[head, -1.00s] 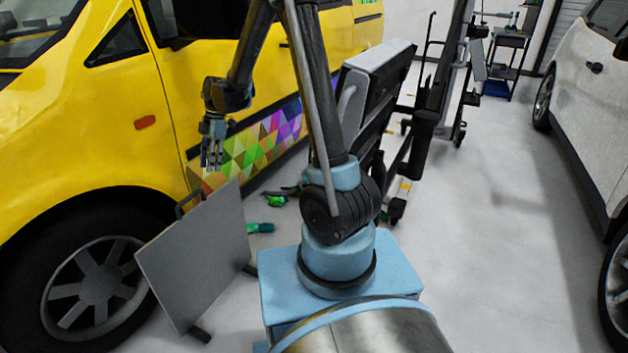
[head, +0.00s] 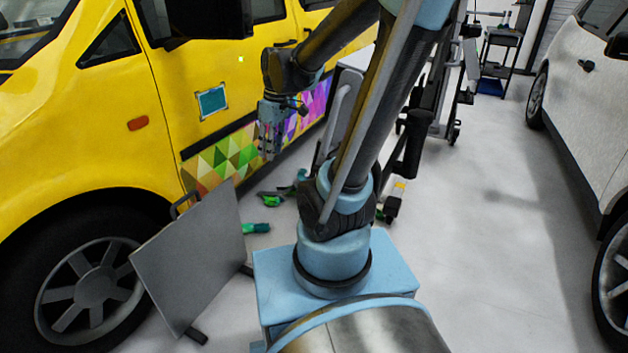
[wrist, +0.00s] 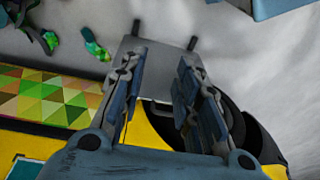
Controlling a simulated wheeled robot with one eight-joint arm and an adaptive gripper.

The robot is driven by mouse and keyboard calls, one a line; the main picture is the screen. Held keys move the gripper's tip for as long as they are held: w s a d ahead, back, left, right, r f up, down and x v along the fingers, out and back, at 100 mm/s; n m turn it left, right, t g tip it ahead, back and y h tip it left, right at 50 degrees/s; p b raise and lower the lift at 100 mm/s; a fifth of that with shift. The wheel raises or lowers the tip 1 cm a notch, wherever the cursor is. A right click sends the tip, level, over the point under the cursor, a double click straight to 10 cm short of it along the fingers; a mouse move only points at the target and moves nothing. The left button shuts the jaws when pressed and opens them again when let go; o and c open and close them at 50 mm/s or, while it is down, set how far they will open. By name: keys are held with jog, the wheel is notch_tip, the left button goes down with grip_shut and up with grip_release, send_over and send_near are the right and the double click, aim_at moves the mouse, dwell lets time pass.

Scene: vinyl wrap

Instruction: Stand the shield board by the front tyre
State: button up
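The shield board (head: 192,262), a flat grey panel with a handle on top and dark feet, stands on the floor, leaning slightly, beside the yellow van's front tyre (head: 95,222). In the head view it overlaps the wheel's right edge. My gripper (head: 270,145) hangs fingers down by the van's side, up and right of the board in the picture, apart from it. In the wrist view my gripper (wrist: 160,75) is open and empty. The board (wrist: 150,46) shows beyond and between the fingers, partly hidden by them, and the dark tyre (wrist: 257,132) is to the right.
The yellow van (head: 90,130) fills the left, with a coloured triangle wrap and a teal patch (head: 212,101) on its door. Green scraps (head: 256,228) lie on the floor near the board. A white car (head: 590,130) stands at right, with clear floor (head: 490,230) before it.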

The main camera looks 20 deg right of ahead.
jog(key=s+d+f+m+t+h, duration=0.1)
jog(key=s+d+f+m, duration=0.4)
jog(key=s+d+m, duration=0.5)
jog(key=s, duration=0.2)
jog(key=shift+s+d+f+t+h, duration=0.15)
jog(key=shift+s+t+h, duration=0.15)
jog(key=shift+h, duration=0.1)
